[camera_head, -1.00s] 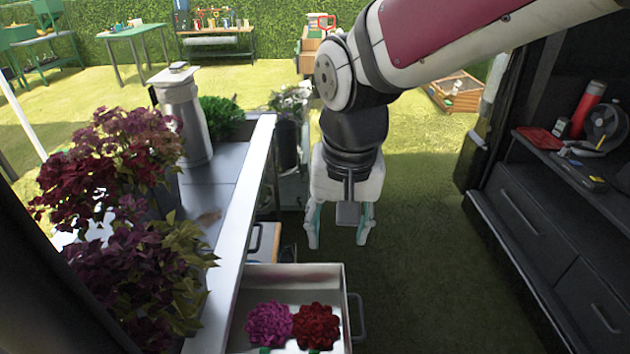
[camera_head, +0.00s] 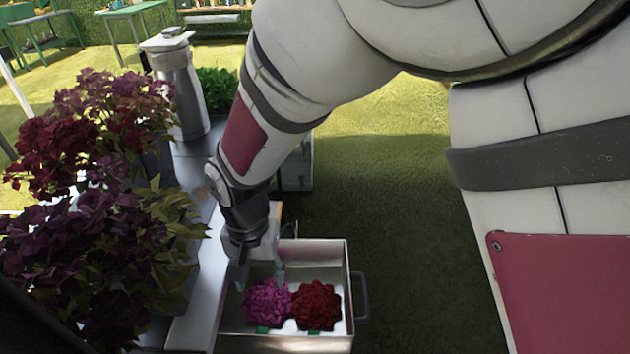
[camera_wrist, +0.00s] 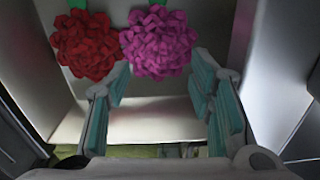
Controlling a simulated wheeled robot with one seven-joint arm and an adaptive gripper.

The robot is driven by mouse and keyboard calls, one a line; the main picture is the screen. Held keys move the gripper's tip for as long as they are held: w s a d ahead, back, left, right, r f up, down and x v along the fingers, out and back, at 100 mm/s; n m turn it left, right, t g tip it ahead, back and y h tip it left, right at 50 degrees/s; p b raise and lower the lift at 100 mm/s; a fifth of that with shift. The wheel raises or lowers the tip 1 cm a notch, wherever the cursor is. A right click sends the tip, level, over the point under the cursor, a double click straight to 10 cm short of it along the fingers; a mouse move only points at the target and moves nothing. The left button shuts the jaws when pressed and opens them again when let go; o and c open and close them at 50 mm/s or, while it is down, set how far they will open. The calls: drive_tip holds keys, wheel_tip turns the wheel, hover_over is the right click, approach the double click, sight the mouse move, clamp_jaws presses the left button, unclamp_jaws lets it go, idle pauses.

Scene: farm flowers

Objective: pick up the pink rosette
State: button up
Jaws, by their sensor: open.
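The pink rosette (camera_head: 267,302) lies in the open metal drawer (camera_head: 346,285), on the left, with green at its lower edge. A red rosette (camera_head: 317,305) lies close beside it on the right. In the wrist view the pink rosette (camera_wrist: 158,42) is just beyond the fingertips, a little left of centre between them, and the red rosette (camera_wrist: 88,46) is at its left. My gripper (camera_wrist: 163,80) is open and empty, its teal-padded fingers spread. In the head view my gripper (camera_head: 262,272) is over the drawer's left back, mostly hidden by my wrist.
The drawer's walls stand close around the rosettes, with a handle (camera_head: 361,296) on its right side. A metal counter edge (camera_head: 195,315) and potted purple-red plants (camera_head: 95,240) are at the left. A metal canister (camera_head: 180,90) stands behind. Grass to the right is open.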

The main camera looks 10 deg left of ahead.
sight(266, 295)
drive_tip(key=shift+d+f+b, duration=0.2)
drive_tip(key=shift+f+b, duration=0.3)
drive_tip(key=shift+f, duration=2.6)
drive_tip(key=c, duration=1)
